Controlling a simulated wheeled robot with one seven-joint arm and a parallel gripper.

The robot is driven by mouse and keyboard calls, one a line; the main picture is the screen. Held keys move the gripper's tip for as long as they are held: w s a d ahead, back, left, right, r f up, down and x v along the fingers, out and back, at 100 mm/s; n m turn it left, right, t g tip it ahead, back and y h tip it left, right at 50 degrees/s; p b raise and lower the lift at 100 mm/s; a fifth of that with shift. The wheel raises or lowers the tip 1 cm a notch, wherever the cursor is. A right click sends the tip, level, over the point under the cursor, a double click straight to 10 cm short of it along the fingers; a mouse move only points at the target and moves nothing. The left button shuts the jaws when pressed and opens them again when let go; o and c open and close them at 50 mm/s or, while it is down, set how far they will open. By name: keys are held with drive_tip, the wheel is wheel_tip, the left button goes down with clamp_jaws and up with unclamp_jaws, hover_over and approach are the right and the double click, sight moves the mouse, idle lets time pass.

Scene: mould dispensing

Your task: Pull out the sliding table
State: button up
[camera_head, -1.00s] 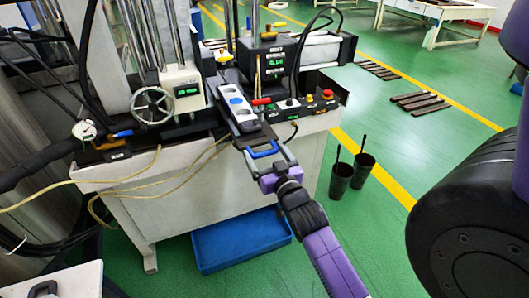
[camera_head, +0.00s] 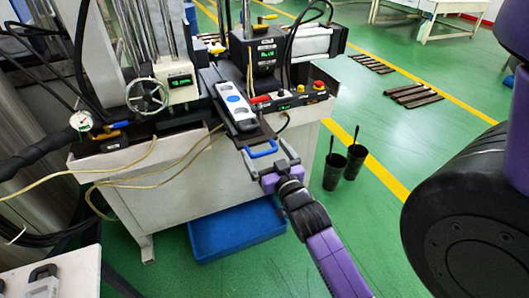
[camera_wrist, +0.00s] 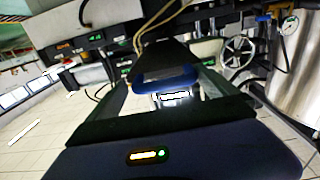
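The sliding table (camera_head: 263,136) is a dark narrow plate at the front of the machine. It carries a long pale block with a blue dot (camera_head: 236,105) and has a blue handle (camera_head: 261,149) at its near end. My gripper (camera_head: 267,160) is at the handle, its fingers spread to the handle's width, one at each end. In the wrist view the handle (camera_wrist: 165,79) lies between the fingers, and the dark plate (camera_wrist: 165,58) stretches away behind it. The fingers seem to hold the handle's sides; the exact contacts are hard to see.
The machine has a handwheel (camera_head: 147,96) on the left and a control box with knobs (camera_head: 300,100) on the right. A blue bin (camera_head: 235,232) lies under it. Two dark cups (camera_head: 334,171) stand on the green floor at right. Floor towards me is clear.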

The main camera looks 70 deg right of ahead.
drive_tip(key=shift+w+a, duration=0.1)
drive_tip(key=shift+w, duration=0.05)
drive_tip(key=shift+a, duration=0.1)
drive_tip(key=b+v, duration=0.1)
drive_tip(key=v, duration=0.6)
drive_tip(key=shift+s, duration=0.35)
drive_tip(key=shift+a, duration=0.15)
idle(0.3)
